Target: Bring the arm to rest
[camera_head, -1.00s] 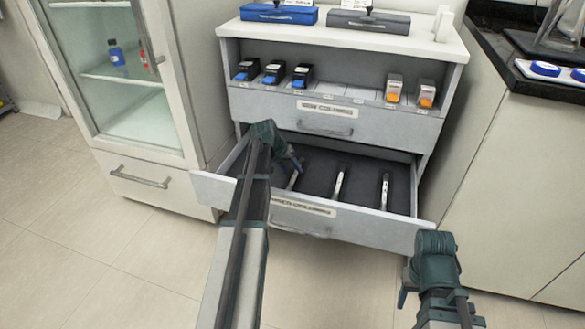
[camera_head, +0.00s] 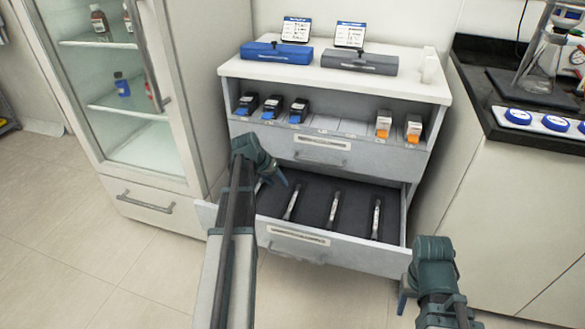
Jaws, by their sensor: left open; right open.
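My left arm reaches in from the lower left. Its gripper (camera_head: 280,179) is open and empty, over the back left part of the open lower drawer (camera_head: 298,243). My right gripper (camera_head: 403,296) is open and empty, at the lower right in front of the drawer's right end. Its fingers are only partly visible.
The cabinet's shelf holds dark boxes with blue (camera_head: 272,107) and white-orange boxes (camera_head: 384,124). A blue device (camera_head: 276,52) and a grey device (camera_head: 352,61) stand on top. A glass-door fridge (camera_head: 130,95) is at left, a dark counter (camera_head: 490,100) at right.

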